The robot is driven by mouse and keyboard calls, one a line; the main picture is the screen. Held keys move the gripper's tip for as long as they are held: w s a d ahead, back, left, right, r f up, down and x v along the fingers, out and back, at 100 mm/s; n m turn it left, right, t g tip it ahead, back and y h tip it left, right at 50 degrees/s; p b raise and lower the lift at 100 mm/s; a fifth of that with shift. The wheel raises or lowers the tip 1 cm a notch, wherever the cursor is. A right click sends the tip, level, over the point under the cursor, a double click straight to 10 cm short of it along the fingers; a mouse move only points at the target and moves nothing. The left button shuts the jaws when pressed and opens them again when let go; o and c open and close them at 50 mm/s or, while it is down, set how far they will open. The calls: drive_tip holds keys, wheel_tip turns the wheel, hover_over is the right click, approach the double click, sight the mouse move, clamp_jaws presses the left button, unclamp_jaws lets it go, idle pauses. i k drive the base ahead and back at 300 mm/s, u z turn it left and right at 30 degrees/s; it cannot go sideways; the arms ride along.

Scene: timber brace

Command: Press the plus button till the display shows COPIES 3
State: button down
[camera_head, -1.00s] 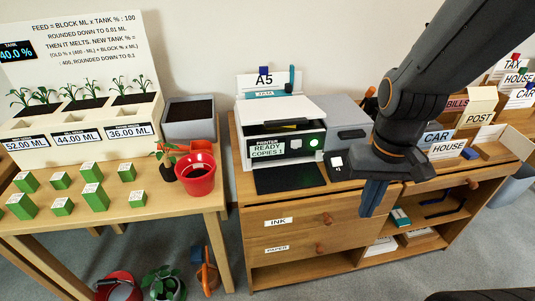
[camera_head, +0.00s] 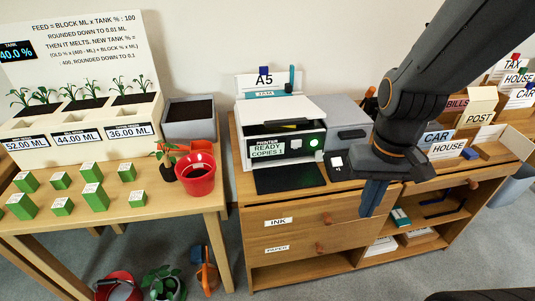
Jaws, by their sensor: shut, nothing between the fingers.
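The white printer (camera_head: 283,120) stands on the wooden cabinet. Its front display (camera_head: 268,149) reads PRINTER, READY, COPIES 1. Right of the display are a small pale mark (camera_head: 296,144) and a larger round green button (camera_head: 313,143); I cannot make out a plus sign on either. My gripper (camera_head: 373,199) points down in front of the cabinet, to the right of and nearer than the printer. Its blue fingers are shut and hold nothing. It is well apart from the printer's front.
A dark tray (camera_head: 290,178) lies before the printer. Beside it is a dark pad with a white square (camera_head: 336,162). A grey box (camera_head: 340,125) stands right of the printer. Labelled sorting boxes (camera_head: 446,147) are farther right. A red pot (camera_head: 199,178) stands on the left table.

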sight(337, 162)
drive_tip(key=z, duration=0.8)
drive_tip(key=k, duration=0.45)
drive_tip(key=z, duration=0.4)
